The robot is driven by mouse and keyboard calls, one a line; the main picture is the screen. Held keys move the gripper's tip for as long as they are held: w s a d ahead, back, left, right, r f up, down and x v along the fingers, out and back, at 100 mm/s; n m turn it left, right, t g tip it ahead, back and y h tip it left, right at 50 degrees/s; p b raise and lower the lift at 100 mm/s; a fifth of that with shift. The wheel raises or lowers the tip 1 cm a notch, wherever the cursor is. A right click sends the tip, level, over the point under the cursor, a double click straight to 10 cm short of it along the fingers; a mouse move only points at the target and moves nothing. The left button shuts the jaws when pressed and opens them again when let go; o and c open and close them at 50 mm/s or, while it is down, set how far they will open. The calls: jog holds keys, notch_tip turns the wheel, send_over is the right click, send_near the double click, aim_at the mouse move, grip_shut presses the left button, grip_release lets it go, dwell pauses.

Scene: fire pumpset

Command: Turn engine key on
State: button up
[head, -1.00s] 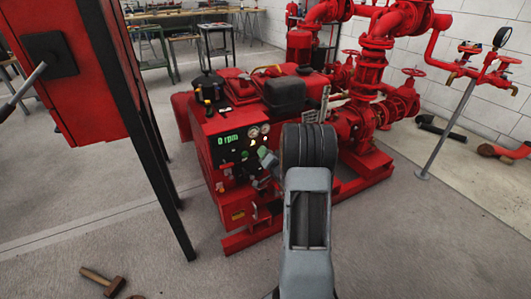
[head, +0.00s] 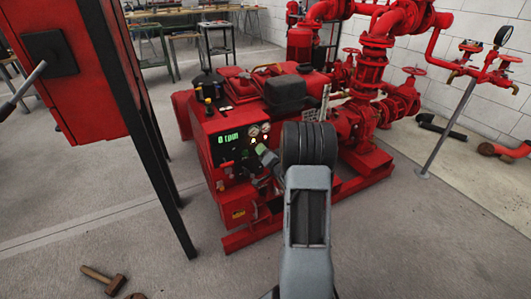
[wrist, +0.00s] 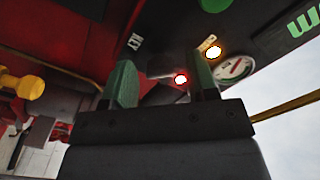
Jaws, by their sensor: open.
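The engine control panel (head: 231,160) is on the near face of the red pumpset, with a green "0 rpm" display (head: 228,138). My gripper (head: 262,150) is close to the panel's right side, just below two round gauges (head: 260,129). The wrist view shows my gripper (wrist: 163,82) open, its two green fingertips pointing at the panel. A small grey sliver lies between the fingers; I cannot tell whether it is the engine key.
A red cabinet (head: 75,75) on dark legs stands to the left, close to the pumpset. Red pipes and valves (head: 375,60) rise behind it. A hammer (head: 103,280) lies on the floor at lower left. Open floor lies in front.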

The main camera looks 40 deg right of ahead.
jog(key=s+a+p, duration=0.2)
jog(key=s, duration=1.1)
jog(key=shift+s, duration=0.35)
